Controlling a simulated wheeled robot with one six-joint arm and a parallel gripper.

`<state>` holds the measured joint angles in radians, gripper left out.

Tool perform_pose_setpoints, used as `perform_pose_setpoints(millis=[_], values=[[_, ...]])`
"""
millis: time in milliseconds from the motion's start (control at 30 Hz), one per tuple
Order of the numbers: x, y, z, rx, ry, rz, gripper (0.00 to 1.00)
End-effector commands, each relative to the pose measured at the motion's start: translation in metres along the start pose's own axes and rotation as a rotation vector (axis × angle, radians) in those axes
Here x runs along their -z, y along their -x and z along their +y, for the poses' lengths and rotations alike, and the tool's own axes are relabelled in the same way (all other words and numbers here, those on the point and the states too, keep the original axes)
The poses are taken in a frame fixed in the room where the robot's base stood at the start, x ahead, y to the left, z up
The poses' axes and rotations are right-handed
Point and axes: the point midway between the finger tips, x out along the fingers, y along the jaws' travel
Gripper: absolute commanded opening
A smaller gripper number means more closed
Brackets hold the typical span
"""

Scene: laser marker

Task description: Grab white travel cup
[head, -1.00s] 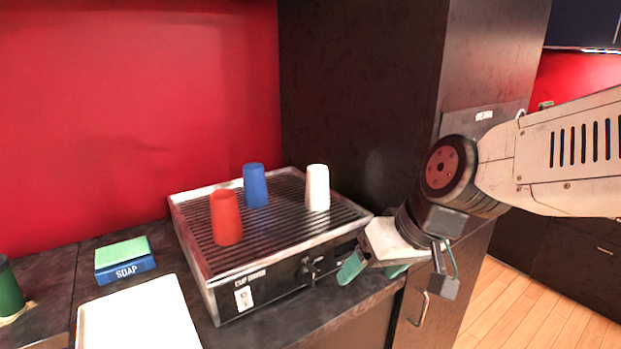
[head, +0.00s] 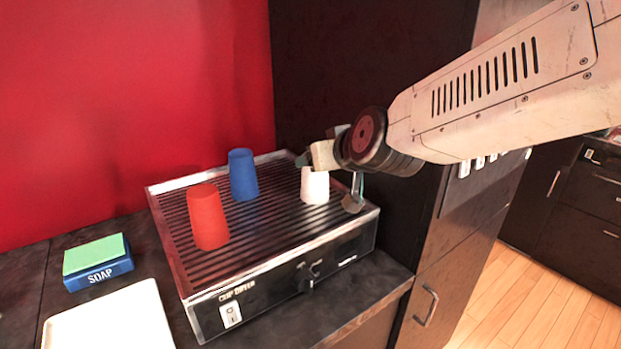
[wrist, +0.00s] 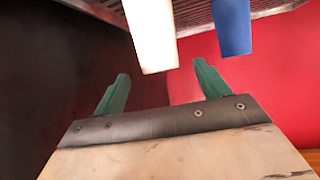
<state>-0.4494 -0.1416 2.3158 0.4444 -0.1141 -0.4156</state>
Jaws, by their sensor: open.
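The white travel cup (head: 314,187) stands upside down on the right part of the cup dryer's ribbed top. My arm hides its upper part in the head view. In the wrist view the white cup (wrist: 151,36) is ahead of my gripper (wrist: 157,88), roughly in line with the gap between the two green fingers. The fingers are apart and nothing is between them. In the head view my gripper (head: 307,160) is at the cup's upper end, coming from the right; whether it touches the cup cannot be told.
A blue cup (head: 243,175) and a red cup (head: 208,217) stand to the left on the dryer (head: 290,262). The blue cup (wrist: 232,27) is close beside the white one in the wrist view. A dark cabinet wall (head: 372,60) rises behind. Soap (head: 98,262) and a white tray (head: 110,322) lie left.

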Motion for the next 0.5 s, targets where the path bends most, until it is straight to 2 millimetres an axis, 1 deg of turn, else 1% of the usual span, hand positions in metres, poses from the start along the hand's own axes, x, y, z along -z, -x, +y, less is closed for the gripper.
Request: perform_pose_setpoints(millis=[167, 333, 400, 500], values=[[-0.001, -0.016, 0.001, -0.001, 0.001, -0.002, 0.74], [-0.001, -0.042, -0.001, 0.001, 0.002, -0.002, 0.74], [-0.001, -0.048, -0.002, 0.002, 0.001, -0.002, 0.74], [-0.001, -0.053, -0.003, 0.004, 0.001, -0.001, 0.74]])
